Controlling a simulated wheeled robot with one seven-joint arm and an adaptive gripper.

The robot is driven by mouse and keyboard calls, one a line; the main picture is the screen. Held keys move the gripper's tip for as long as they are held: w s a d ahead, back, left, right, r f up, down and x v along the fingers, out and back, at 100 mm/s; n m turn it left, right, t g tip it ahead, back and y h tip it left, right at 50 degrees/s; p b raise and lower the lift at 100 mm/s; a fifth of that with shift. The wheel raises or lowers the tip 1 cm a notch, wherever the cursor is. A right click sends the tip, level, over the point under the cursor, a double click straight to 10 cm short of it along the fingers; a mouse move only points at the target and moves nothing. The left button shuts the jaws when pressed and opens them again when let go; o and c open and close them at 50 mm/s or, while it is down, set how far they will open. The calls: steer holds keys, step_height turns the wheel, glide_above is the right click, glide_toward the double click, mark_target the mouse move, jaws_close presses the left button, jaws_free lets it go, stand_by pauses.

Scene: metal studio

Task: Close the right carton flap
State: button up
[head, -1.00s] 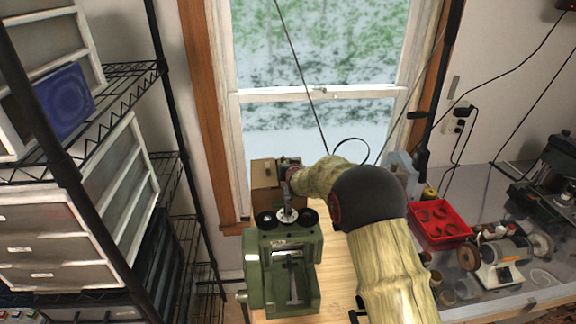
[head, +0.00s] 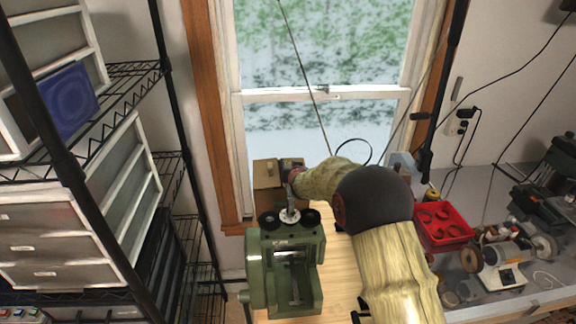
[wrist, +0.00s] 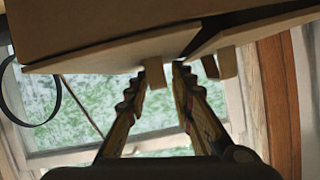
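The brown cardboard carton (head: 267,174) stands behind the green machine in the head view, in front of the window. In the wrist view the carton's cardboard (wrist: 110,45) fills the top of the picture. A second panel (wrist: 265,28) slants off to the right, with a dark gap between the two and small tabs hanging below. I cannot tell for sure which panel is the right flap. My gripper (wrist: 160,73) points at this gap, its fingertips apart and close under the cardboard edges; contact is unclear. In the head view my gripper (head: 291,169) is beside the carton's right side, partly hidden.
The green machine (head: 285,268) stands on the wooden top (head: 340,262) in front of the carton. Black wire shelves (head: 135,75) with drawers are at left. A red tray (head: 443,222) and a bench grinder (head: 500,258) are on the right bench.

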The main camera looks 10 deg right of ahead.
steer(key=v, duration=1)
steer(key=shift+s+r, duration=0.2)
steer(key=shift+s, duration=0.15)
steer(key=shift+a+r, duration=0.1)
